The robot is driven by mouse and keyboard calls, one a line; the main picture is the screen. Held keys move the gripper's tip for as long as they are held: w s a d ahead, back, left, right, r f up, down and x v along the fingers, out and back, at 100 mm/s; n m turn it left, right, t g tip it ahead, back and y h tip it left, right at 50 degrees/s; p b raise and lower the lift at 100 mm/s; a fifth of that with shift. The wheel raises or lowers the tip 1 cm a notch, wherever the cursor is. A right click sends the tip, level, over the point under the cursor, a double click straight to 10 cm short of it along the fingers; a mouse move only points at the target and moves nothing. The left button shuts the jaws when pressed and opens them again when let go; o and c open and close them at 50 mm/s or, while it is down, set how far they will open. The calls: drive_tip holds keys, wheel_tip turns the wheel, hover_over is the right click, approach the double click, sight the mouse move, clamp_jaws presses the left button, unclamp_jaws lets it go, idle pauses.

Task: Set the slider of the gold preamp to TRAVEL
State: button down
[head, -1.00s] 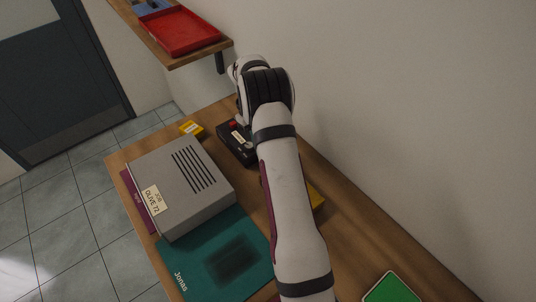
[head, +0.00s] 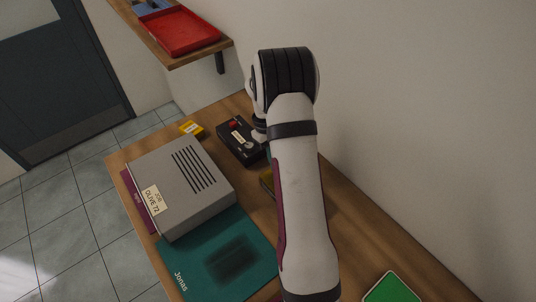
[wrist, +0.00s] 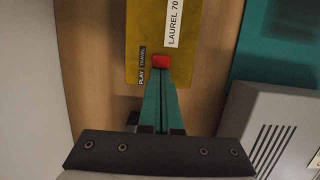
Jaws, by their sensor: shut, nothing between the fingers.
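The gold preamp (wrist: 187,15) fills the top middle of the wrist view, with a white LAUREL 70 label. Its red slider cap (wrist: 161,61) stands beside the TRAVEL word of the PLAY/TRAVEL label (wrist: 142,65); my fingers cover the area below the cap. My gripper (wrist: 160,71) is shut and empty, its teal fingertips right at the cap's PLAY side. I cannot tell whether they touch it. In the head view my arm hides most of the gold preamp (head: 267,182), and my fingers are mostly hidden.
A black box (head: 238,148) with a red knob stands behind the preamp. A grey OLIVE 72 unit (head: 205,205) and a teal Jonas mat (head: 260,262) lie left. A small yellow box (head: 192,129) is at the back. The wall is close on the right.

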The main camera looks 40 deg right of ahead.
drive_tip(key=w, duration=0.4)
drive_tip(key=shift+w, duration=0.1)
drive_tip(key=v, duration=1)
